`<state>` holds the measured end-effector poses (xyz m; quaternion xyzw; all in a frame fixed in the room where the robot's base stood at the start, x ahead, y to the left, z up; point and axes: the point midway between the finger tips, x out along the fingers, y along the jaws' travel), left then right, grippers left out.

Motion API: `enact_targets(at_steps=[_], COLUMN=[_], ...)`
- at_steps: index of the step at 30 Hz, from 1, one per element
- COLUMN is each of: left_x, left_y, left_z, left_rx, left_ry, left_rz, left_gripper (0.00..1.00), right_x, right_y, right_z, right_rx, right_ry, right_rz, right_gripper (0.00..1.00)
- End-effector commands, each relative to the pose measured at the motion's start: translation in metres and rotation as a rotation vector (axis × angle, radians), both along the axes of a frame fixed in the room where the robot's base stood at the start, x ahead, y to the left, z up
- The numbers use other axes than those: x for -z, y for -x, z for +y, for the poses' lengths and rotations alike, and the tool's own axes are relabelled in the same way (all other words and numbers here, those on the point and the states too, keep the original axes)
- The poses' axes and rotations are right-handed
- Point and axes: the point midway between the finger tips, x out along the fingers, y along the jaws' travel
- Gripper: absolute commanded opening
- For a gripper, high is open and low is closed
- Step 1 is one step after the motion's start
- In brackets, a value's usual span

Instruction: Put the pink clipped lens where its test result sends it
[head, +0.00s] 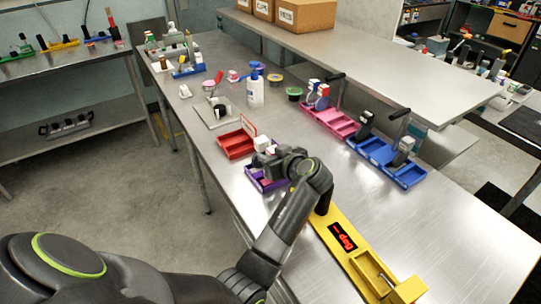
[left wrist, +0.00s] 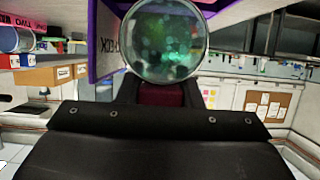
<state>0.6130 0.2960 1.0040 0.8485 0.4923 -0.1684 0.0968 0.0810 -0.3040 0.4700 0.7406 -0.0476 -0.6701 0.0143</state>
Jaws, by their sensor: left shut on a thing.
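My left gripper (head: 268,160) is over the purple tray (head: 254,184) near the table's front edge. The purple tray wall with lettering (left wrist: 104,42) is close behind the lens. A yellow tester (head: 375,255) with a lit red display (head: 343,237) lies to the right; its text is too small to read surely. My right gripper is in neither view.
A red tray (head: 234,146) stands just behind the purple one. Pink bins (head: 338,123) and blue bins (head: 407,174) with black-handled items stand to the right. A white bottle (head: 255,92) and small tubs are farther back. The table's right front is clear.

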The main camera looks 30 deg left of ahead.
Motion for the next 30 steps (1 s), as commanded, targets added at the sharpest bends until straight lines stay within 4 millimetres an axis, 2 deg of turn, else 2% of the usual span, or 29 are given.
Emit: enact_targets(at_steps=[12, 13, 17, 18, 30], left_x=[0.0099, 0.0089, 0.0082, 0.0082, 0.0039], left_y=[0.0000, 0.0000, 0.0000, 0.0000, 0.0000], left_z=[-0.0001, -0.0001, -0.0001, -0.0001, -0.0001], left_rx=[0.001, 0.001, 0.001, 0.001, 0.001], left_ry=[0.000, 0.000, 0.000, 0.000, 0.000], left_rz=[-0.002, -0.002, -0.002, -0.002, -0.002], left_gripper=[0.06, 0.35, 0.52, 0.54, 0.54], right_x=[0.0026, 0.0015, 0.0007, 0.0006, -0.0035], right_y=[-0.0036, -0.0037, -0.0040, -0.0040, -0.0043], right_z=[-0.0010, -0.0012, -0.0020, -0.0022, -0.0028], right_rx=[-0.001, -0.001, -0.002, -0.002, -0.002], right_ry=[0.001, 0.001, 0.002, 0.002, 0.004], right_rz=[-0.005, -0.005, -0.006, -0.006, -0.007], right_gripper=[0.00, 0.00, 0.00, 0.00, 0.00])
